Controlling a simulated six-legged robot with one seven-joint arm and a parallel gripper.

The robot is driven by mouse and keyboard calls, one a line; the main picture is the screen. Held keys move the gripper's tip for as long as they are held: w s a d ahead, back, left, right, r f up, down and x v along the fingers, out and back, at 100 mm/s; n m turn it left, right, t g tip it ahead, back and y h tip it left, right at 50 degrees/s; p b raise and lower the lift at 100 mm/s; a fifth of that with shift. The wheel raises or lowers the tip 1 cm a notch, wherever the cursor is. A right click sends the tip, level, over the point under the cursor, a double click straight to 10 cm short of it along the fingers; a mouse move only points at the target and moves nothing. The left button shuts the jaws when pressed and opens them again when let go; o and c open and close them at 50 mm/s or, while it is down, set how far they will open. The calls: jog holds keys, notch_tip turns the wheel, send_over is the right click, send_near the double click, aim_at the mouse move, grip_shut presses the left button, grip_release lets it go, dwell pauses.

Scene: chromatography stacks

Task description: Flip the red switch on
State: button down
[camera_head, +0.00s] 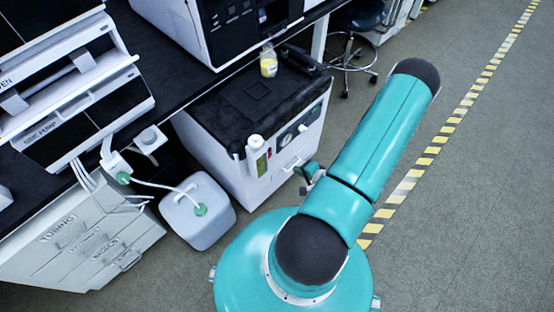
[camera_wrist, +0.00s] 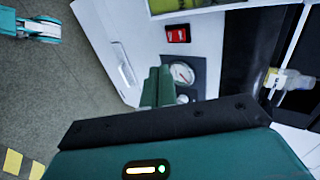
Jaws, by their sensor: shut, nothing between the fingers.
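The red switch (camera_wrist: 178,34) is a small red rocker in a dark frame on the white front panel of a cabinet (camera_wrist: 138,40). It shows in the upper middle of the wrist view, just below a yellow-green window. I cannot make it out clearly in the head view. My gripper (camera_wrist: 157,76) shows green fingers pressed together, with nothing between them. In the wrist view the fingertips lie below and a little left of the switch, beside a round gauge (camera_wrist: 182,73). In the head view my gripper (camera_head: 309,171) is close to the cabinet's front; contact cannot be told.
The cabinet (camera_head: 210,145) has a black top with a yellow-filled bottle (camera_head: 268,66) at its back. A handle (camera_wrist: 125,73) is on its front. A white jug (camera_head: 180,225) with tubing stands to its left. Open floor (camera_head: 470,200) lies on the right, crossed by a striped line.

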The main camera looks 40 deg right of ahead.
send_near(270, 155)
notch_tip(270, 155, down, 4)
jog(key=shift+w+a+f, duration=0.1)
jog(key=shift+w+f, duration=0.1)
jog(key=shift+w, duration=0.65)
jog(key=shift+w+f, duration=0.2)
jog(key=shift+w, duration=0.6)
jog(key=shift+w+a+f, duration=0.1)
jog(key=shift+w+f, duration=0.1)
jog(key=shift+w, duration=0.65)
jog(key=shift+w, duration=0.2)
jog(key=shift+w+r, duration=0.1)
jog(key=shift+r, duration=0.7)
